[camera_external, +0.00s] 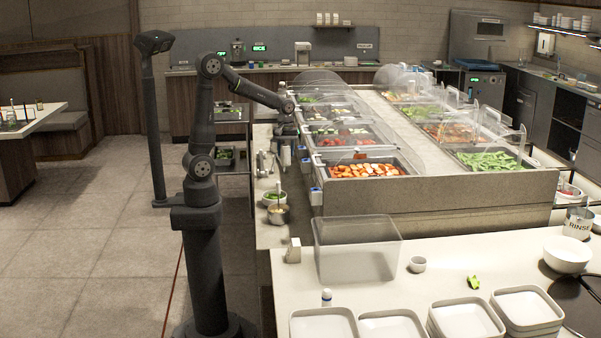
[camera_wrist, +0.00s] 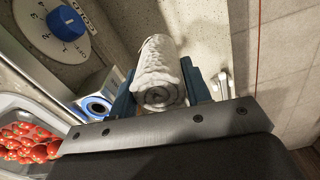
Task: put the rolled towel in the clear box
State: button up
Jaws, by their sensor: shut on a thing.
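The rolled towel (camera_wrist: 158,75), white and fluffy with a spiral end, lies between the two teal fingers of my gripper (camera_wrist: 160,88) in the wrist view. The fingers press on its two sides. The clear box (camera_external: 357,248) stands on the near counter, well in front of my gripper, open at the top and looking empty.
The food counter with pans under clear domes (camera_external: 365,170) lies right of my gripper. Small bowls (camera_external: 274,198) stand on the ledge between gripper and box. A white block (camera_external: 293,250) is beside the box, a small cup (camera_external: 417,264) right of it, stacked white trays (camera_external: 465,318) in front.

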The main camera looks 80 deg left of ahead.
jog(key=w+d+r+m, duration=0.3)
jog(key=w+d+r, duration=0.3)
jog(key=d+r, duration=0.45)
jog(key=w+d+r+m, duration=0.2)
jog(key=w+d+r, duration=0.4)
jog(key=d+r, duration=0.5)
jog(key=w+d+r+n, duration=0.1)
jog(key=w+d, duration=0.1)
jog(key=d, duration=0.4)
jog(key=w+d+r+n, duration=0.1)
jog(key=w+d, duration=0.2)
jog(key=d, duration=0.4)
jog(key=n, duration=0.1)
send_over(340, 243)
jog(key=w+a, duration=0.2)
notch_tip(340, 243, down, 8)
jog(key=s+d+f+m, duration=0.15)
jog(key=d+f, duration=0.25)
jog(key=f, duration=0.4)
jog(key=s+d+f+m, duration=0.15)
jog(key=d+f, duration=0.25)
jog(key=f, duration=0.4)
jog(key=shift+m, duration=0.5)
jog(key=shift+f, duration=5.3)
jog(key=shift+a, duration=0.1)
